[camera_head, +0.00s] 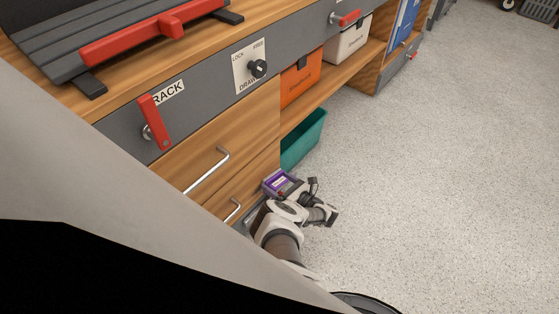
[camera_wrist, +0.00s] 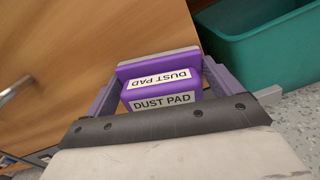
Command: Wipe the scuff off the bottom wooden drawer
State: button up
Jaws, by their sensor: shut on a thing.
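The bottom wooden drawer (camera_head: 237,196) is below a larger drawer in the bench front in the head view, and it has a silver bar handle. Its wooden face (camera_wrist: 85,55) also fills much of the wrist view. My gripper (camera_head: 276,182) is low in front of it, toward its right end. In the wrist view my gripper (camera_wrist: 161,95) is shut on a purple dust pad (camera_wrist: 160,72) with a pale far face. The pad's far face is close to the wood; I cannot tell whether it touches. No scuff shows; my arm and the pad hide part of the drawer.
A teal bin (camera_head: 304,140) stands on the floor just right of the drawer. An orange box (camera_head: 301,80) and a white box (camera_head: 347,38) sit on the shelf above. A red lever (camera_head: 155,122) juts from the grey panel. Speckled floor to the right is clear.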

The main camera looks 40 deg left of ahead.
jog(key=shift+s+a+r+p, duration=0.1)
jog(key=shift+s+r+p, duration=0.2)
jog(key=shift+s+p, duration=0.55)
jog(key=shift+s+f+p, duration=0.2)
jog(key=shift+s+p, duration=0.15)
jog(key=shift+s, duration=0.3)
jog(key=s+p, duration=0.6)
jog(key=s, duration=0.2)
jog(key=shift+a, duration=0.45)
jog(key=d+p, duration=0.2)
jog(key=d, duration=0.4)
jog(key=shift+s, duration=0.15)
jog(key=shift+d, duration=0.1)
